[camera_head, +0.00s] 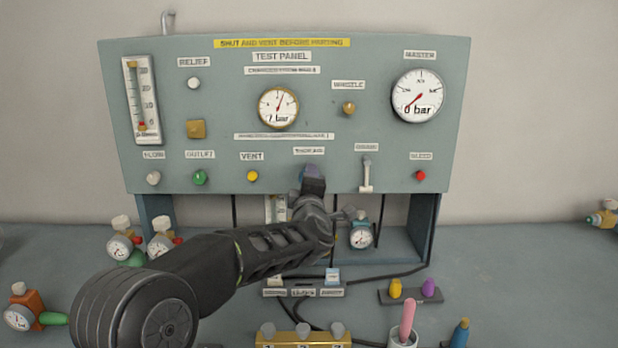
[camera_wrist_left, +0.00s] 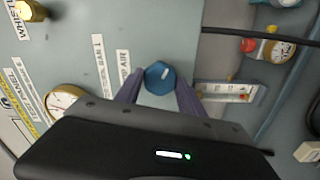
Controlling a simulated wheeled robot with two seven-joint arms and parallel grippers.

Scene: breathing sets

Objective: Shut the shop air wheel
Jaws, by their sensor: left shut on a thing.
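The shop air wheel is a small blue faceted knob (camera_wrist_left: 160,77) on the test panel, beside a label ending in "AIR" in the left wrist view. A white mark shows on its face. My left gripper (camera_wrist_left: 160,88) has its two purple-grey fingers on either side of the wheel, shut on it. In the head view my left gripper (camera_head: 312,178) reaches up to the panel's lower edge, under the shop air label (camera_head: 309,151), and largely hides the wheel. My right gripper is in neither view.
The grey test panel (camera_head: 330,110) carries a 1 bar gauge (camera_head: 278,106), a master gauge (camera_head: 417,95) reading 0 bar, a yellow vent knob (camera_head: 252,176) and a white-handled lever (camera_head: 366,175). Regulators with gauges (camera_head: 120,246) stand on the bench.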

